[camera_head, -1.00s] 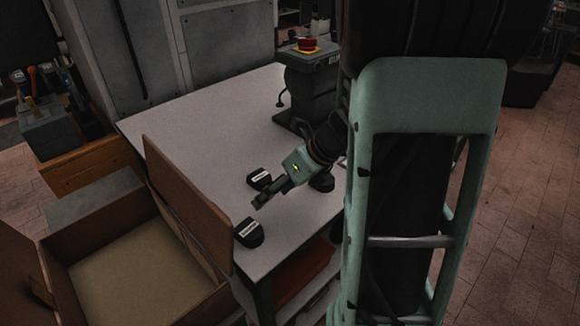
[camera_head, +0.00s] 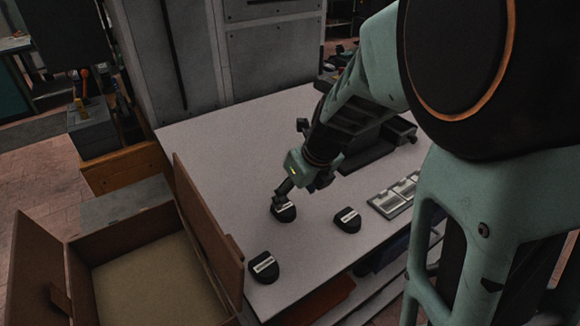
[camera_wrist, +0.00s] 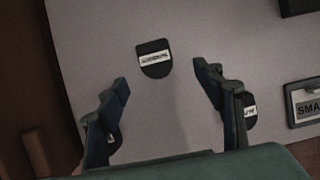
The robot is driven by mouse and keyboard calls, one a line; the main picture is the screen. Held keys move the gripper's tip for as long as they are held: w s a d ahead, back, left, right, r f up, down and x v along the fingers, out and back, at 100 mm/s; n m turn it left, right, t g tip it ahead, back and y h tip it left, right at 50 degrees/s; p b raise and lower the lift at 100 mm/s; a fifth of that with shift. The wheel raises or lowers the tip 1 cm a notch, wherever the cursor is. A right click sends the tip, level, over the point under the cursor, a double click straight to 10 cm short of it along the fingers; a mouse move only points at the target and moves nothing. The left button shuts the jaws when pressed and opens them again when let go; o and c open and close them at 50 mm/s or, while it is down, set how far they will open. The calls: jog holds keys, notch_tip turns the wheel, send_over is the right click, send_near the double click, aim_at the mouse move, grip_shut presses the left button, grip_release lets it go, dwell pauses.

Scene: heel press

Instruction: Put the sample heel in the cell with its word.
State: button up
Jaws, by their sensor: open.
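Three black heels with white labels lie on the white table. In the head view one is at the front left (camera_head: 264,267), one at the right (camera_head: 347,220) and one farther back (camera_head: 284,213). My open, empty gripper (camera_head: 279,197) is over the back heel, partly covering it. In the wrist view one heel (camera_wrist: 153,66) lies ahead of the gap between the fingertips (camera_wrist: 161,88); the other two are partly hidden behind the fingers. A grey cell tray (camera_head: 388,204) lies right of the heels; one cell (camera_wrist: 303,104) reads "SMA", then is cut off.
An open cardboard box (camera_head: 190,304) stands at the table's left, its raised flap (camera_head: 208,222) beside the edge. A dark machine (camera_head: 365,155) stands behind my arm at the back. The table (camera_head: 215,140) is clear at the back left.

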aim_at(285, 208)
jog(key=x, duration=0.2)
jog(key=b+x, duration=0.1)
jog(key=x, duration=0.2)
jog(key=b+x, duration=0.1)
jog(key=x, duration=0.2)
jog(key=shift+a, duration=0.35)
jog(key=shift+r, duration=0.15)
jog(key=c, duration=1.4)
